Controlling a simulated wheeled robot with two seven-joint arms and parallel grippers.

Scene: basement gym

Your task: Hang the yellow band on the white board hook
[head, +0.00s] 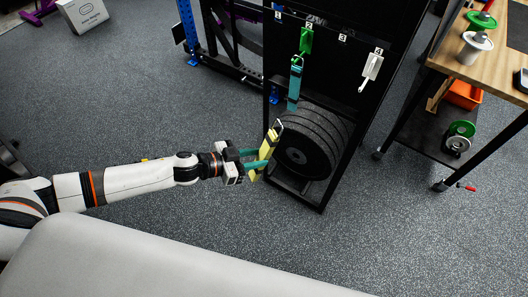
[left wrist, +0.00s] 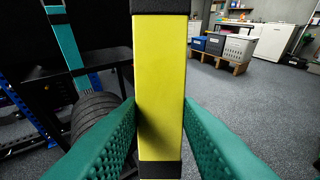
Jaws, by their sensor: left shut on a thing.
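In the left wrist view the yellow band (left wrist: 161,90) stands upright between the two green fingers, with black sections above and below the yellow. The white hook (head: 371,69) hangs on the black board (head: 337,22) under label 4, up and to the right of the gripper. The band is apart from the hook. My right gripper is not in view.
A green hook (head: 306,38) under label 2 holds a teal band (head: 295,82). Black weight plates (head: 308,145) sit in the rack below the board. A wooden workbench (head: 478,55) stands at the right. Open floor lies left of the rack.

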